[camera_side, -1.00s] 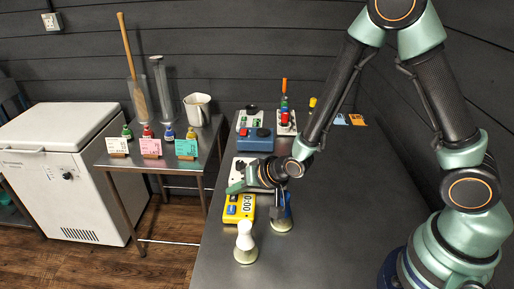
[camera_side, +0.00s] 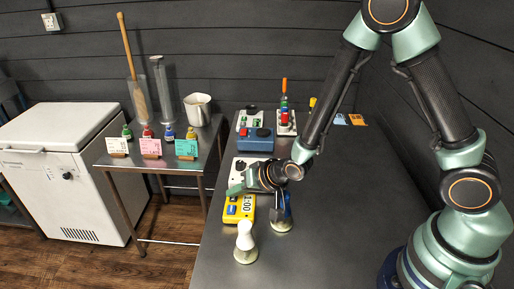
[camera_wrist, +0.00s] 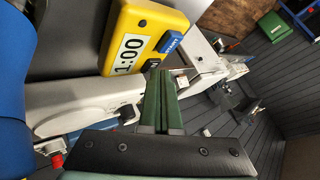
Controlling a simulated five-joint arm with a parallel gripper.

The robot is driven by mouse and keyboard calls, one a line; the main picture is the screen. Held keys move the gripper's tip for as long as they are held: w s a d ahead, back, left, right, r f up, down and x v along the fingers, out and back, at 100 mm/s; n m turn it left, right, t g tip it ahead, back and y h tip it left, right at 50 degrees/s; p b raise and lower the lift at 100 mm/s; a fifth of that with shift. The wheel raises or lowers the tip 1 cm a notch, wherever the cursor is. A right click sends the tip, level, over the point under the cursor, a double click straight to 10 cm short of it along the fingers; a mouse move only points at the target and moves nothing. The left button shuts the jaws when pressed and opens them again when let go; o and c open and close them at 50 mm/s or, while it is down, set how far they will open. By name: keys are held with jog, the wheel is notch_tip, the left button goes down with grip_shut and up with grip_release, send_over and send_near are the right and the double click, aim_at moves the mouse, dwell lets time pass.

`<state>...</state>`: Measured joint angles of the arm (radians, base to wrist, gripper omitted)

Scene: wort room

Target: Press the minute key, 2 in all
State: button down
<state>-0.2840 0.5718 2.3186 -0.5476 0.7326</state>
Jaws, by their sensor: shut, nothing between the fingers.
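The yellow timer (camera_side: 233,217) lies on the dark bench in the side view, and its display reads 1:00. In the wrist view the timer (camera_wrist: 117,22) shows the same 1:00, a blue key (camera_wrist: 171,41) marked START and a dark key (camera_wrist: 151,64) below it. The dark key is partly hidden by my fingers and its label cannot be read. My gripper (camera_side: 236,188) is shut and empty at the timer's far end. In the wrist view its green fingertips (camera_wrist: 160,74) are close to the dark key; I cannot tell whether they touch it.
A white-topped device (camera_side: 239,172) and a blue box (camera_side: 255,140) stand behind the timer. A white-topped bottle (camera_side: 245,240) and a blue-handled item (camera_side: 282,214) stand close in front and to the right. The bench's right side is clear.

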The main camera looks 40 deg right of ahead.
aim_at(237, 200)
dwell(0.4)
jog(key=shift+r, duration=0.75)
jog(key=shift+r, duration=2.5)
dwell(0.6)
notch_tip(237, 200, up, 4)
jog(key=shift+d+f, duration=0.1)
dwell(0.4)
jog(key=shift+f, duration=4.4)
